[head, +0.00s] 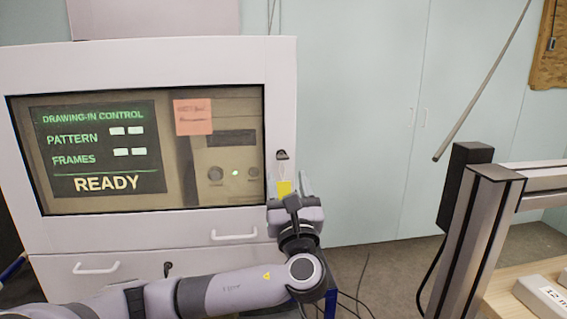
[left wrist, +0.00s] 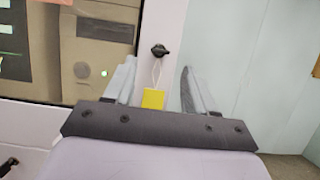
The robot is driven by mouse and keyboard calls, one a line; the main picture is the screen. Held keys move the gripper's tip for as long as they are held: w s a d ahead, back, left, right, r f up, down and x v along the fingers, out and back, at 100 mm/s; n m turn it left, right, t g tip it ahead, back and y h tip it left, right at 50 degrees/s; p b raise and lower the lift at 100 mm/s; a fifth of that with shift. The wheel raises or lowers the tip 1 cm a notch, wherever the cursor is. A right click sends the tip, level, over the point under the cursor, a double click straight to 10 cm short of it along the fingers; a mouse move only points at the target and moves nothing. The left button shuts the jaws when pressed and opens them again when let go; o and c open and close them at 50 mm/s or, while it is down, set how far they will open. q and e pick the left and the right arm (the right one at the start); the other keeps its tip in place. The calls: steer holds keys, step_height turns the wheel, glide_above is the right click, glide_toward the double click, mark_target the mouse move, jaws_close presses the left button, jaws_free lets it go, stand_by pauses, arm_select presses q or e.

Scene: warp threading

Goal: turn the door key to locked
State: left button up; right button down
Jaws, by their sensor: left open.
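The door key (head: 282,155) sits in its lock on the right frame of the white cabinet door (head: 150,58). It also shows as a small dark key (left wrist: 160,50) in the left wrist view, with a yellow tag (left wrist: 153,99) hanging below it on a pale loop. My left gripper (head: 287,185) is open just below the key. In the left wrist view its two fingers (left wrist: 157,75) stand to either side of the tag, apart from it, and the key is above and between the fingertips. My right gripper is not in view.
Behind the door's window a screen (head: 98,148) reads READY. Below are drawers with white handles (head: 233,236). At right stand a metal profile frame (head: 482,230) and a wooden table (head: 520,300). A thin rod (head: 483,85) slants above. Cables lie on the floor.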

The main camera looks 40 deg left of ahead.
mark_target(282, 157)
arm_select(q)
steer(key=shift+p+x, duration=0.4)
steer(key=shift+x, duration=2.4)
steer(key=shift+f, duration=0.1)
jaws_close()
